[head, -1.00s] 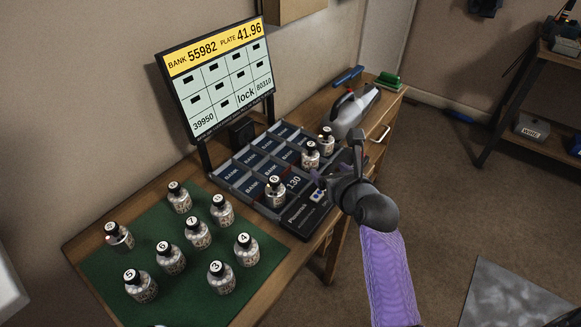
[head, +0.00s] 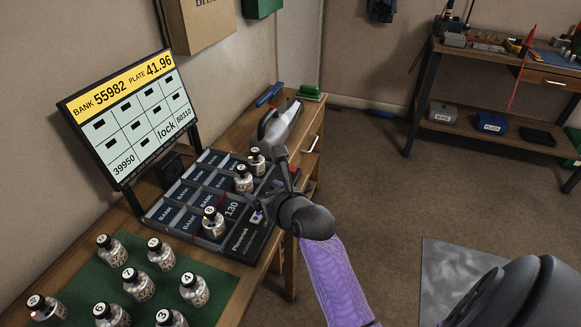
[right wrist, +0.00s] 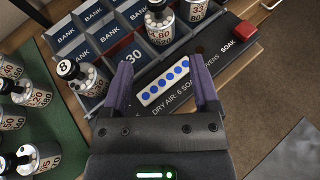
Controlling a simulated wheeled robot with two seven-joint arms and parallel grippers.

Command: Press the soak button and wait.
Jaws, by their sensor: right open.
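The red soak button (right wrist: 246,59) sits at the right end of the dark board in the right wrist view, beside the label SOAK. My right gripper (right wrist: 160,76) is open above the board's front strip, to the left of the button and apart from it. A white strip with blue dots (right wrist: 165,83) lies on the board between its fingers in that view. My left gripper is not in view.
Bottle 8 (head: 213,222) and two other bottles stand on the board (head: 240,245). Several bottles stand on a green mat (head: 215,285). A tilted screen (head: 135,115) reads BANK 55982, PLATE 41.96 and "lock". A grey device (head: 277,122) lies behind the board.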

